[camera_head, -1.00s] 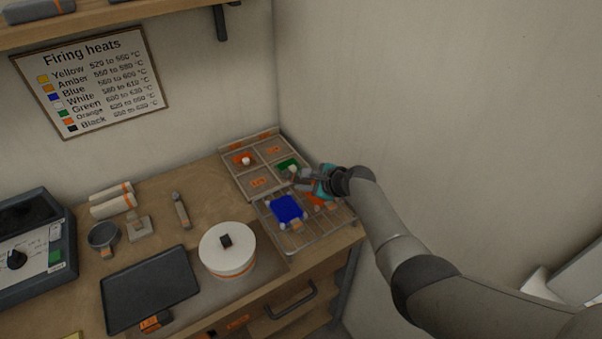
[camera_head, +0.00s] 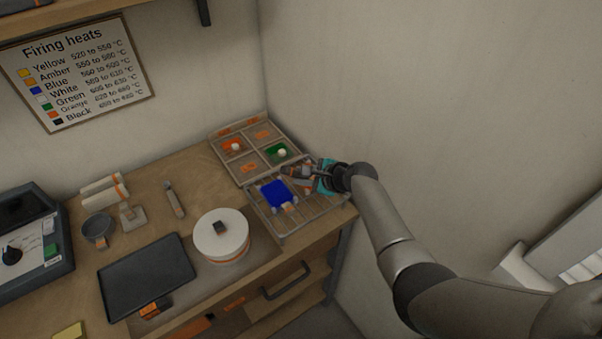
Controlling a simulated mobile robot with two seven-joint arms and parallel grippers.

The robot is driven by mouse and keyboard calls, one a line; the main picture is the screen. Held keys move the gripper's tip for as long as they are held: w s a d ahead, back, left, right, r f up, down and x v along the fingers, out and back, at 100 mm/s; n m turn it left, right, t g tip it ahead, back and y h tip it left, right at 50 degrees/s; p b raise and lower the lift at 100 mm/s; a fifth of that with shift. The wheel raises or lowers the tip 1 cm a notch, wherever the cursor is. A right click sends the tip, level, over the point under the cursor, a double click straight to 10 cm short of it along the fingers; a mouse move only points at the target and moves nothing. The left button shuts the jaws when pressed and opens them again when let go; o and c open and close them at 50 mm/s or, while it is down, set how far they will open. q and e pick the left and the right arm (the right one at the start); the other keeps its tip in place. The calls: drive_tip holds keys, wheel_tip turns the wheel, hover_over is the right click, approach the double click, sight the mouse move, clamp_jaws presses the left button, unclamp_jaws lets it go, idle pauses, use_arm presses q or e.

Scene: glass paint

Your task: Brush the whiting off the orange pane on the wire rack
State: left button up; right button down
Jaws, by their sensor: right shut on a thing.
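The wire rack (camera_head: 286,232) stands at the right end of the bench. A blue pane (camera_head: 278,194) lies on its left part. The orange pane lies on the right part of the rack, and my right gripper and arm now hide almost all of it. My right gripper (camera_head: 304,176) is low over the back right of the rack, shut on a small greyish thing that looks like a brush. I cannot tell whether it touches the pane. Whiting on the orange pane cannot be made out. My left gripper is out of view.
A divided tray (camera_head: 239,171) with orange and green compartments is behind the rack. A white lidded pot (camera_head: 221,239) stands left of it, and a dark flat tray (camera_head: 147,276) lies further left. The wall is close behind and to the right.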

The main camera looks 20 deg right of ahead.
drive_tip(key=shift+w+r, duration=0.2)
drive_tip(key=shift+r, duration=0.2)
drive_tip(key=w+b, duration=0.6)
drive_tip(key=shift+w+d, duration=0.2)
drive_tip(key=shift+w, duration=0.15)
drive_tip(key=shift+r, duration=0.1)
drive_tip(key=shift+f, duration=0.5)
idle(0.7)
drive_tip(key=shift+s, duration=0.1)
